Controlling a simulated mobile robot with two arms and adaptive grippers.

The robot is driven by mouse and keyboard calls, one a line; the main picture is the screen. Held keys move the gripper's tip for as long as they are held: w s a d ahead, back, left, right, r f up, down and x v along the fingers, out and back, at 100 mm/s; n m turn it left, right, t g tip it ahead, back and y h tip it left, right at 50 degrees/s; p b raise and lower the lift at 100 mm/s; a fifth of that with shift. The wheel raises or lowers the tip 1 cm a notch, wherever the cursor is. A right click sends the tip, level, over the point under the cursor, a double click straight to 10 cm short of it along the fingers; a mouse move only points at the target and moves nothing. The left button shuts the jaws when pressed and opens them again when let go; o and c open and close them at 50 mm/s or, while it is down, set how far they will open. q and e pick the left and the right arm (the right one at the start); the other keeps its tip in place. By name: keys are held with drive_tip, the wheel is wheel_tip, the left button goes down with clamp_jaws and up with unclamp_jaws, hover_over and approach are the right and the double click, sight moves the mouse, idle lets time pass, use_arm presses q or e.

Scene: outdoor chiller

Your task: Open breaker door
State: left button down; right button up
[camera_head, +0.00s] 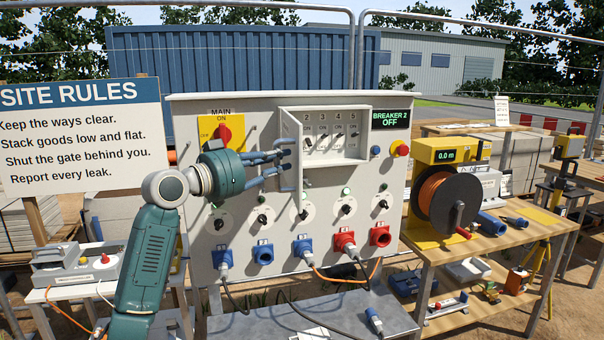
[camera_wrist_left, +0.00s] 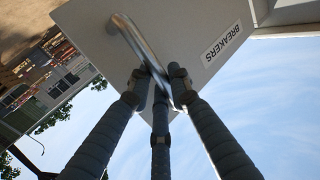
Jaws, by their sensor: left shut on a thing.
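The breaker door (camera_head: 293,135) is swung out at the left side of the breaker box (camera_head: 350,112) on the grey panel, seen nearly edge-on. Inside the box a row of numbered switches (camera_head: 323,140) shows. In the left wrist view the door (camera_wrist_left: 190,30) shows its outer face, with a BREAKERS label (camera_wrist_left: 222,41) and a metal bar handle (camera_wrist_left: 135,42). My left gripper (camera_head: 283,160) is at the door's outer face. In the wrist view its fingers (camera_wrist_left: 158,85) are closed around one end of the handle. My right gripper is not in view.
Left of the box is a red MAIN switch (camera_head: 223,132) on a yellow plate. Right of it are a BREAKER 2 OFF display (camera_head: 390,119) and a red button (camera_head: 400,149). Knobs and sockets with cables fill the lower panel. A cable reel (camera_head: 447,198) stands on the right bench.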

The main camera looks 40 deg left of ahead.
use_arm(q)
drive_tip(key=shift+s+a+f+m+h+b, duration=0.25)
drive_tip(key=shift+s+a+h+b, duration=0.2)
drive_tip(key=shift+h, duration=0.25)
drive_tip(key=c, duration=1.6)
unclamp_jaws()
drive_tip(key=shift+a+r, duration=0.1)
drive_tip(key=s, duration=0.4)
drive_tip(key=s+a, duration=0.1)
drive_tip(key=s, duration=0.7)
drive_tip(key=shift+a, duration=0.25)
drive_tip(key=shift+w, duration=0.1)
